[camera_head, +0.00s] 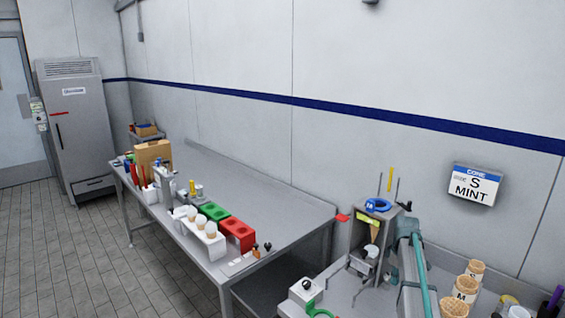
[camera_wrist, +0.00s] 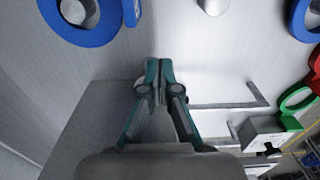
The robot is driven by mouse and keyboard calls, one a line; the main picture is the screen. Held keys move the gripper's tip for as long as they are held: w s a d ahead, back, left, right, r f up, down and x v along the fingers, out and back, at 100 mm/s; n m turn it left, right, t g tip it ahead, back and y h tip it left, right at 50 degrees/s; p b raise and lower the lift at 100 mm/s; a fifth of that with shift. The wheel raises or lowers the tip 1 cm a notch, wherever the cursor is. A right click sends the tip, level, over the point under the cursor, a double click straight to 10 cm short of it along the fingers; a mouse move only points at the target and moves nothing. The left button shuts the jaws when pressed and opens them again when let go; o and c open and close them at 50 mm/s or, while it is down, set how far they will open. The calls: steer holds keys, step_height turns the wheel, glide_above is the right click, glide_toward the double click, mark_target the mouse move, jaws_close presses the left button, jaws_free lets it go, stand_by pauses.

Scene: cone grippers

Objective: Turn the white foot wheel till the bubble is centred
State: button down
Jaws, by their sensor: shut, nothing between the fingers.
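My gripper (camera_wrist: 159,84) shows in the wrist view with its two teal-sided fingers together and nothing between them. In the head view my teal arm reaches down at the right, beside a grey metal stand (camera_head: 357,240). A blue ring (camera_head: 378,205) sits on top of this stand, and a cone (camera_head: 375,232) is in it. In the wrist view a round white piece (camera_wrist: 212,4) is cut off by the top edge, apart from my fingers. I cannot tell whether it is the white foot wheel. No bubble can be made out in either view.
In the wrist view, blue rings are at upper left (camera_wrist: 76,32) and upper right (camera_wrist: 298,24). A bent metal rod (camera_wrist: 232,105), a green ring (camera_wrist: 284,107) and a white box (camera_wrist: 262,131) lie right of my fingers. Several cones (camera_head: 464,290) stand at right in the head view.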

steer(key=shift+w+d+r+p, duration=0.1)
steer(key=shift+w+d+p, duration=0.3)
stand_by(0.5)
steer(key=shift+w+d, duration=0.25)
steer(key=shift+w+d+p, duration=0.2)
steer(key=shift+w+p, duration=0.05)
steer(key=shift+p, duration=0.05)
steer(key=shift+w, duration=0.15)
stand_by(0.4)
steer(key=shift+d, duration=0.35)
steer(key=r+p, duration=0.1)
steer(key=r, duration=0.2)
steer(key=r+p, duration=0.2)
steer(key=r, duration=0.1)
steer(key=shift+s+d, duration=0.1)
steer(key=shift+s, duration=0.1)
